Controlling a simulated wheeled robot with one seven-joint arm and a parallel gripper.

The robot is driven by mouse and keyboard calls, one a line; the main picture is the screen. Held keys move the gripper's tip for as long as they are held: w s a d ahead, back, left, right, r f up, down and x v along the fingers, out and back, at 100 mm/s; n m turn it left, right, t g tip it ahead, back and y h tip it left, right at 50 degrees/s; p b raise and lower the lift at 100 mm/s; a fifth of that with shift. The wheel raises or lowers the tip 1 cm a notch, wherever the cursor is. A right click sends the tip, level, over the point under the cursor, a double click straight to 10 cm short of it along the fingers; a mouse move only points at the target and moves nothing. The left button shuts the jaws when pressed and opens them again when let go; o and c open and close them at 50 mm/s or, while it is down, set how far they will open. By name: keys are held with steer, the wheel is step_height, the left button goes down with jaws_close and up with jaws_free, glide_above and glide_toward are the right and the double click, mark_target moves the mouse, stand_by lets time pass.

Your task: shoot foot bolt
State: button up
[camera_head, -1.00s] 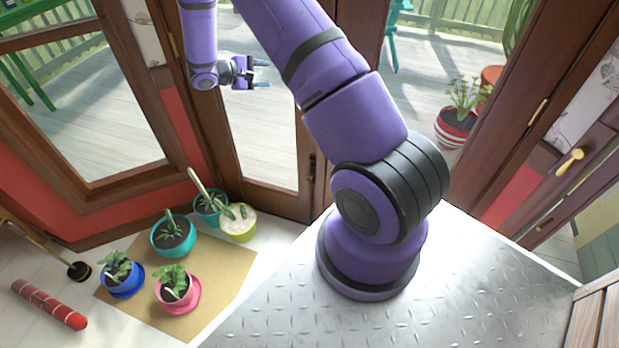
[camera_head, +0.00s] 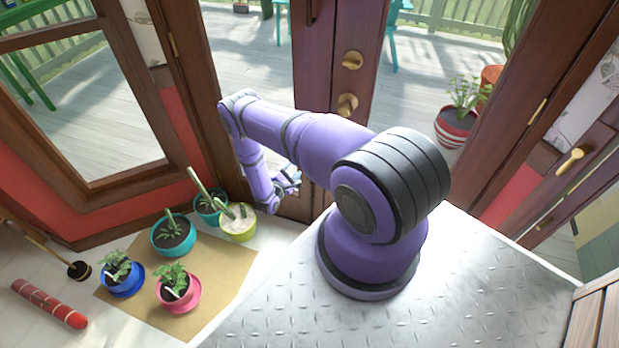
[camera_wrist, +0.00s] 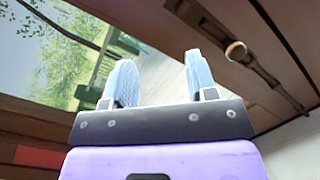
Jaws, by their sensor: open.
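The foot bolt (camera_wrist: 262,68) shows in the wrist view as a dark rod with a pale round knob (camera_wrist: 236,51), mounted on a brown wooden door (camera_wrist: 255,30). One end of the rod reaches the lower right, near the pale floor. My gripper (camera_wrist: 158,72) is open and empty, with its two pale blue fingers apart. The knob is to the right of the right finger, apart from it in the picture. In the head view my gripper (camera_head: 292,182) is low at the door's bottom, and the bolt cannot be made out there.
Brass knobs (camera_head: 352,60) sit higher on the door. Several potted plants stand to the left, some on a tan mat (camera_head: 222,270), including a yellow-green pot (camera_head: 238,230) close to my gripper. A red roll (camera_head: 48,303) lies on the floor. A metal plate (camera_head: 470,285) is under my arm's base.

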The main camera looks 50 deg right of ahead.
steer(key=s+a+f+n+t+y, duration=0.1)
steer(key=s+a+f+n+t, duration=0.15)
steer(key=s+f, duration=0.5)
steer(key=shift+m, duration=0.25)
steer(key=x, duration=0.4)
steer(key=f+x, duration=0.1)
steer(key=x, duration=0.6)
steer(key=shift+w+d+f, duration=0.2)
steer(key=shift+w+f, duration=0.2)
steer(key=shift+w, duration=0.15)
steer(key=shift+c, duration=0.2)
steer(key=shift+t, duration=0.25)
jaws_close()
